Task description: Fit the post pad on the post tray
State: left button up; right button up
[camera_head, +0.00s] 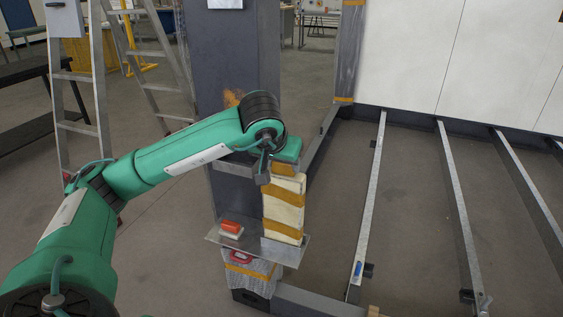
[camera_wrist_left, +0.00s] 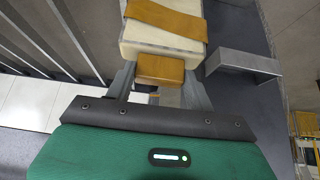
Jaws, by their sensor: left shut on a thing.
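The post pad (camera_head: 283,208) is a cream block with orange-brown bands and stands upright below my left gripper (camera_head: 286,163). In the left wrist view the gripper's two grey fingers (camera_wrist_left: 160,78) are shut on the orange-brown end grip of the pad (camera_wrist_left: 165,45). The post tray (camera_head: 291,253) is a thin grey metal plate at the foot of the dark post. The pad's lower end is over the tray's right part, beside the post; I cannot tell whether it touches the plate. My right gripper is not in view.
A red-orange block with a pale base (camera_head: 231,229) sits on the tray's left part. A wrapped bundle (camera_head: 250,272) is under the tray. The dark post (camera_head: 238,65) rises behind my left arm. Metal floor rails (camera_head: 370,200) run at the right. A ladder (camera_head: 103,90) stands at the left.

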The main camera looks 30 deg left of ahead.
pick_arm(q)
jog(key=shift+f+b, duration=0.95)
jog(key=shift+f, duration=0.25)
jog(key=o, duration=1.3)
jog(key=shift+o, duration=0.2)
jog(key=p+v, duration=0.1)
jog(key=v, duration=1.3)
jog(key=shift+p, duration=0.3)
jog(key=shift+w, duration=0.1)
